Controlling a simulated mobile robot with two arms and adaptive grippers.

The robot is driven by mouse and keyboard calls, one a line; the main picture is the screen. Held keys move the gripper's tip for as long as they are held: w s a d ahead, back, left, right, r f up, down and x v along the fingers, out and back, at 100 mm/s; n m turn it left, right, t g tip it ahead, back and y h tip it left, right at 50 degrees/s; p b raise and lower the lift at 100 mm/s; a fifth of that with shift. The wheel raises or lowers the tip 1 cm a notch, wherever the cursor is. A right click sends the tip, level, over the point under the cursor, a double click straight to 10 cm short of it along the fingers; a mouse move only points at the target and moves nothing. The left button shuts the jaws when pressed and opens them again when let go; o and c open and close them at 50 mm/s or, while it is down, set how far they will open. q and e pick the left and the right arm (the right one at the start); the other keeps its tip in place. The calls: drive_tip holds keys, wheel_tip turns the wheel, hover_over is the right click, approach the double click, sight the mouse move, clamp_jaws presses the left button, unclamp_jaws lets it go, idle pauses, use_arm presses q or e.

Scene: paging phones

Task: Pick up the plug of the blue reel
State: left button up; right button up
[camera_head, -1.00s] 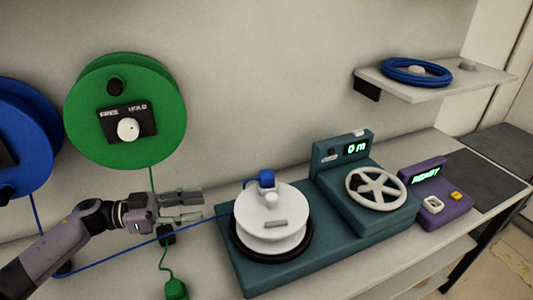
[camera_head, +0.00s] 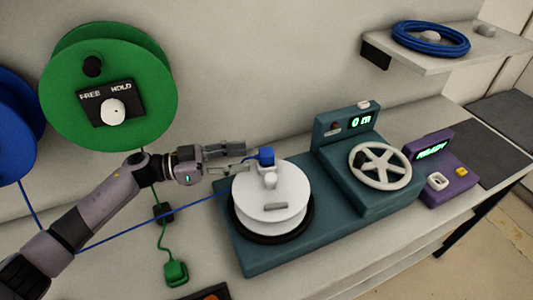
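The blue plug (camera_head: 262,156) sits at the back edge of the white drum's top (camera_head: 270,195), beside a small white block. A blue cord (camera_head: 180,212) runs left from the drum toward the blue reel (camera_head: 14,125), which is cut by the left edge of the head view. My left gripper (camera_head: 240,158) is open, with its two fingers pointing right and their tips close to the plug's left side. I cannot tell whether the tips touch it. My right gripper is not in view.
A green reel (camera_head: 105,60) hangs on the wall, its green plug (camera_head: 176,273) lying on the table. A teal machine (camera_head: 345,215) carries a spoked wheel (camera_head: 380,166) and a "0 m" display. Right of it stands a purple box (camera_head: 430,180). A blue coil (camera_head: 431,39) lies on a wall shelf (camera_head: 425,62).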

sight(259, 153)
use_arm(q)
drive_tip(key=shift+w+d, duration=0.15)
drive_tip(key=shift+d, duration=0.8)
drive_tip(key=d, duration=0.1)
drive_tip(key=d+p, duration=0.1)
drive_tip(key=d, duration=0.1)
drive_tip(key=d+p, duration=0.1)
drive_tip(key=shift+w+d+r, duration=0.35)
drive_tip(key=shift+w, duration=0.05)
drive_tip(key=shift+d, duration=0.35)
drive_tip(key=shift+a, duration=0.1)
clamp_jaws()
